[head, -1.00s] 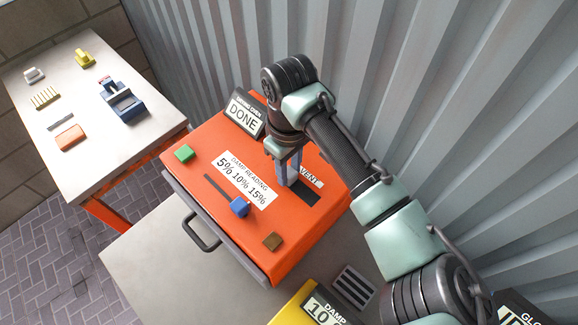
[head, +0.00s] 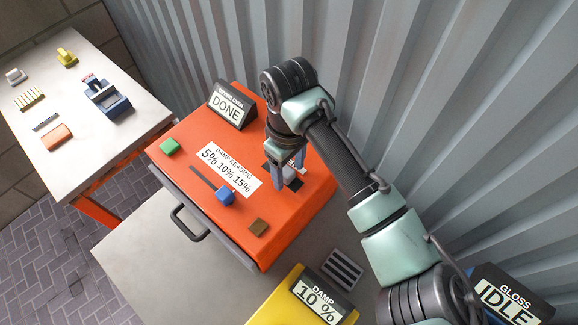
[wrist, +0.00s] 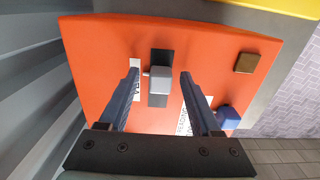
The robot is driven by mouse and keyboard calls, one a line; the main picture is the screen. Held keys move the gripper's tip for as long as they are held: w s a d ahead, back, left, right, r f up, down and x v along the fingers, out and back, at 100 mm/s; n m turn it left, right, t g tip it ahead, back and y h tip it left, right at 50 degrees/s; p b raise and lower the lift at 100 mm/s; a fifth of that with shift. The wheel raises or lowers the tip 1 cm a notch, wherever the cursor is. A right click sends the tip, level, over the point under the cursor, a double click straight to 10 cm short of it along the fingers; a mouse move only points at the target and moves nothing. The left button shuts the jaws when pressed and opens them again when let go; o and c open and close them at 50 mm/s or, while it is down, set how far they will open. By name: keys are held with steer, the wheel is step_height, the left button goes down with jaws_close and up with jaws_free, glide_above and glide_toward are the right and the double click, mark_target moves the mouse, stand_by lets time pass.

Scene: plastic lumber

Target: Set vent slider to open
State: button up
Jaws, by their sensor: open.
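The vent slider is a light grey knob (wrist: 159,79) on a black slot (wrist: 158,98) in the top of an orange box (head: 180,130). My gripper also shows in the wrist view (wrist: 160,74), open, with one finger on each side of the knob and gaps between. I cannot tell how far the fingertips are above the box. The VENT label (wrist: 135,80) is partly covered by a finger.
On the box are a DONE sign (head: 229,106), a green block (head: 169,146), a blue slider knob (head: 226,196) by the damp reading label (head: 231,170), and a brown block (head: 257,227). A yellow unit (head: 287,302) stands in front. A corrugated wall (head: 400,80) rises close behind.

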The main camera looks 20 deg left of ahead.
mark_target(288, 171)
steer(key=shift+a, duration=0.1)
step_height(288, 171, up, 13)
steer(key=b, duration=0.1)
stand_by(0.3)
stand_by(0.4)
